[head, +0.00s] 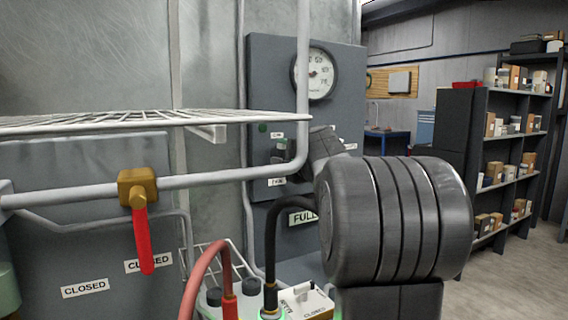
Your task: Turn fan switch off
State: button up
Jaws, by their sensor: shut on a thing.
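The grey control panel (345,130) stands behind the pipes, with a round gauge (316,73) at its top. The fan switch sits on the panel's lower left, above a small label (277,182) that appears to read FAN. My gripper (284,157) is at that spot, small and partly hidden by a white pipe and my dark wrist. It is shut on the fan switch. The switch's handle is mostly covered, so I cannot tell which way it points. A dark green round lamp (262,128) is on the panel above it.
A white pipe (232,175) with a red-handled brass valve (139,190) crosses in front. A wire rack (110,121) juts in above it. Red (193,285) and black (270,245) hoses rise below. Stocked shelves (508,135) stand at right, with open floor beside them.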

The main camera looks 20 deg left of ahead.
jog(key=shift+n, duration=0.3)
jog(key=o, duration=1)
jog(key=b+v, duration=0.1)
jog(key=v, duration=1.3)
jog(key=shift+b, duration=0.3)
